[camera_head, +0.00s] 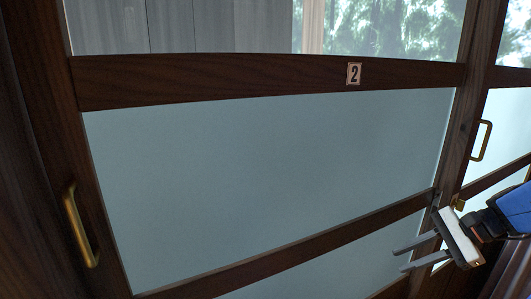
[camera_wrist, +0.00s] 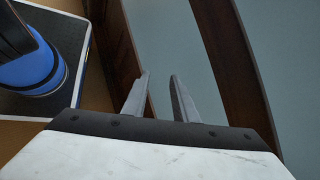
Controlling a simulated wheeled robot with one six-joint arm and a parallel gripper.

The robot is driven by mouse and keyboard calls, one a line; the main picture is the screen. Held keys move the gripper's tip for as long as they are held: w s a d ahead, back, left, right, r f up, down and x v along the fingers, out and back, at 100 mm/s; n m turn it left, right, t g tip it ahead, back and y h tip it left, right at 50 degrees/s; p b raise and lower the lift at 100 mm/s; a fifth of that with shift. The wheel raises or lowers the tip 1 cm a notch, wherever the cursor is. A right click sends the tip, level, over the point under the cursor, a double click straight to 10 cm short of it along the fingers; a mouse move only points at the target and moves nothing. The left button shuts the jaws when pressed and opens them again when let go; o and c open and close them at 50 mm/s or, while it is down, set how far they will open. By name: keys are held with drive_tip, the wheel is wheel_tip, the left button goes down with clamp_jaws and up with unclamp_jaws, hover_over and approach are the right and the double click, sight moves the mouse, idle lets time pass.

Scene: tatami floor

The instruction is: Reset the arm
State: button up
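My gripper (camera_head: 398,260) is at the lower right of the head view, its two grey fingers pointing left across the lower part of a wood-framed door. The fingers are apart with nothing between them, and they also show in the wrist view (camera_wrist: 160,76). Part of my blue and black arm shows behind the gripper at the right edge. Whether the fingertips touch the door cannot be told.
The sliding-style door has a dark frame (camera_head: 250,78), a frosted panel (camera_head: 260,180) and a number 2 plate (camera_head: 354,74). A brass handle (camera_head: 80,226) is at left; another brass handle (camera_head: 482,140) is at right, beyond the upright post. Trees show through the upper glass.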

drive_tip(key=s+a+f+n+h, duration=0.1)
drive_tip(key=s+a+n+h, duration=0.7)
drive_tip(key=n, duration=0.9)
drive_tip(key=shift+s+a+f+t, duration=0.25)
drive_tip(key=shift+s+a+t, duration=0.15)
drive_tip(key=shift+s+a, duration=0.65)
drive_tip(key=shift+o, duration=0.2)
